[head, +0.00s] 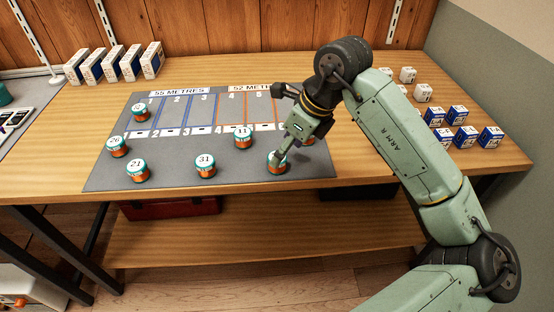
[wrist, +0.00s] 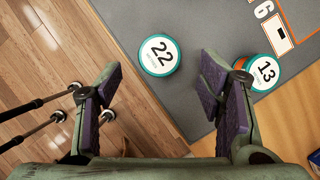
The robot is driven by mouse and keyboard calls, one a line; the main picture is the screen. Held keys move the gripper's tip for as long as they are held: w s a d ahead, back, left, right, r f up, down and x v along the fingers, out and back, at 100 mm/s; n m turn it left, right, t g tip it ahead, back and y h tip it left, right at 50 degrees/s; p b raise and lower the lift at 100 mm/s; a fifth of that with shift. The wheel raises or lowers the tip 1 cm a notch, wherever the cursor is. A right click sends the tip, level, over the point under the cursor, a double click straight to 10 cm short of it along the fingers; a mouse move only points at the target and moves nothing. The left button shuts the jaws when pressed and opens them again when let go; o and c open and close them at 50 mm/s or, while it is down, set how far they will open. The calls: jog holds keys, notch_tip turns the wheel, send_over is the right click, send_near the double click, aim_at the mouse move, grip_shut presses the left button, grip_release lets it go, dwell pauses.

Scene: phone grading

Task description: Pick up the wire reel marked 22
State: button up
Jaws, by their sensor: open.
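The reel marked 22 (wrist: 160,55) has a white top and a teal rim. It lies on the grey mat in the wrist view, ahead of the gap between my fingers. In the head view, the reel partly covered by my gripper (head: 275,166) near the mat's front right appears to be this one; its number is not readable there. My gripper (wrist: 163,86) is open and empty, its fingers apart above the mat's right end. In the head view my gripper (head: 284,154) points down over the reel, and whether it touches cannot be told.
The reel marked 13 (wrist: 264,70) is close beside my right finger in the wrist view. Reels marked 11 (head: 243,137), 31 (head: 205,166), 21 (head: 137,170) and 26 (head: 117,146) stand on the mat (head: 170,176). Small blue-and-white boxes (head: 467,138) stand at right.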

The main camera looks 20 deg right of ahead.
jog(key=p+x, duration=0.1)
jog(key=x, duration=0.4)
jog(key=shift+p, duration=0.4)
jog(key=shift+c, duration=0.4)
jog(key=c, duration=1.1)
jog(key=shift+r, duration=0.1)
jog(key=shift+c, duration=0.2)
